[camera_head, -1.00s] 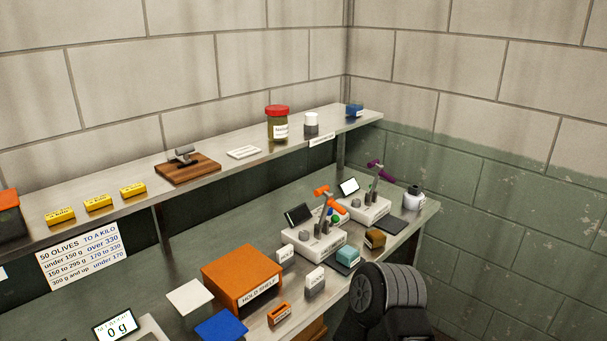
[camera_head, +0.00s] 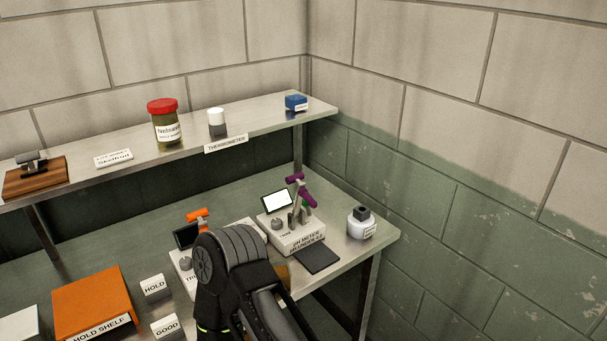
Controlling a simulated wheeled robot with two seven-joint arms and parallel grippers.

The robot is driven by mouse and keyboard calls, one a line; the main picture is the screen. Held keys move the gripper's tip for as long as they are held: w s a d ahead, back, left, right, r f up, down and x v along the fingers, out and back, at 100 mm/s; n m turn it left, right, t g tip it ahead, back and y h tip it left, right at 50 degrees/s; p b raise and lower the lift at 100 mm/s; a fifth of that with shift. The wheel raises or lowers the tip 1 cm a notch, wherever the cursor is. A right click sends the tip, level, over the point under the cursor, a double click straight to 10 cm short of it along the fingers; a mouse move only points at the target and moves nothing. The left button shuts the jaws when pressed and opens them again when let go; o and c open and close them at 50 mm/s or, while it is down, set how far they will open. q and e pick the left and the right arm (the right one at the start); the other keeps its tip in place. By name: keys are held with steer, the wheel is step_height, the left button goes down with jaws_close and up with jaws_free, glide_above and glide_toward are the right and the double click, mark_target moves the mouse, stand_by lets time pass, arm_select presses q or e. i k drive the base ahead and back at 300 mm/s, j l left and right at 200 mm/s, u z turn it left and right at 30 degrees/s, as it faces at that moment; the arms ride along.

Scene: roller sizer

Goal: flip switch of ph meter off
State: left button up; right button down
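The pH meter (camera_head: 300,240) is a white box with a lettered front, on the lower bench near its right end. It has a lit white screen (camera_head: 277,202), a round grey knob (camera_head: 277,223) and a purple-handled probe (camera_head: 306,196) on a stand. A switch on it is too small to tell apart, so its setting cannot be read. One of my arms shows as a dark grey link left of and in front of the meter. Neither gripper's fingers are in view.
A similar device with a dark screen (camera_head: 186,236) and an orange probe (camera_head: 197,214) is partly behind my arm. A dark pad (camera_head: 317,257) lies before the meter, a white bottle (camera_head: 361,223) to its right. HOLD (camera_head: 154,288) and GOOD (camera_head: 165,327) blocks stand left. A shelf (camera_head: 262,124) runs above.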

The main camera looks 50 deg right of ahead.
mark_target(305, 204)
steer(key=k+l, duration=0.1)
steer(key=l, duration=0.3)
steer(key=k+l, duration=0.15)
steer(key=l, duration=0.25)
steer(key=k+l, duration=0.1)
steer(key=l, duration=0.35)
steer(key=k+l, duration=0.15)
steer(key=l, duration=0.25)
steer(key=k+l, duration=0.1)
steer(key=l, duration=0.3)
steer(key=u, duration=0.05)
